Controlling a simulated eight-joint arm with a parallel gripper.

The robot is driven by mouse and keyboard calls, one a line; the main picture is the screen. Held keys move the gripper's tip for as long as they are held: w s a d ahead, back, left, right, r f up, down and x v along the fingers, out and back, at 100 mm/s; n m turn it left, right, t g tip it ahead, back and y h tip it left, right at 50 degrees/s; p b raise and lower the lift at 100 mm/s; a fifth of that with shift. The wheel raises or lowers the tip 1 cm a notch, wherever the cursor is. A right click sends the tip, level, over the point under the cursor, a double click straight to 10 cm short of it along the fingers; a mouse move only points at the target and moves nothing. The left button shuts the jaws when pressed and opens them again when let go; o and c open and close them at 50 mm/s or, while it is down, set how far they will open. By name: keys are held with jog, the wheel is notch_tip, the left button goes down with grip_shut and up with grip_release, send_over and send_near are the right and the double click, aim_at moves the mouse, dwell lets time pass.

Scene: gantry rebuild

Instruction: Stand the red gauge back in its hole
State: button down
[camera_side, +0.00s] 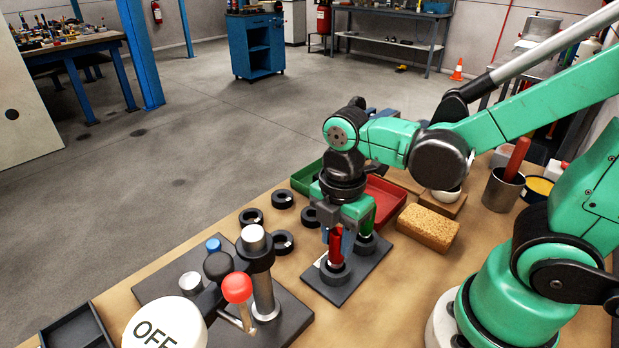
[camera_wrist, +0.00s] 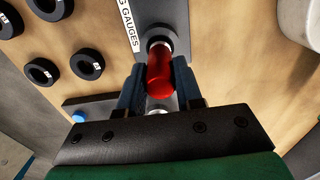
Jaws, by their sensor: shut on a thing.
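The red gauge (camera_side: 336,247) stands upright between the blue fingers of my gripper (camera_side: 338,240), which is shut on it. Its lower end meets a black collar (camera_side: 335,272) on the dark gauge plate (camera_side: 350,286); I cannot tell how deep it sits in the hole. In the wrist view the red gauge (camera_wrist: 160,75) lies between the two fingers of my gripper (camera_wrist: 159,88), with a pale metal end toward the plate (camera_wrist: 174,14). The green gauge (camera_side: 368,221) stands in the other collar, behind and to the right.
Several black rings (camera_side: 282,243) lie left of the plate. A lever unit with a red knob (camera_side: 237,288) stands at front left. A red tray (camera_side: 388,198), a green tray (camera_side: 308,177), a sponge-like block (camera_side: 428,226) and a metal cup (camera_side: 502,190) are close by.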

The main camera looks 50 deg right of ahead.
jog(key=c, duration=0.5)
grip_release()
jog(key=shift+r, duration=2.8)
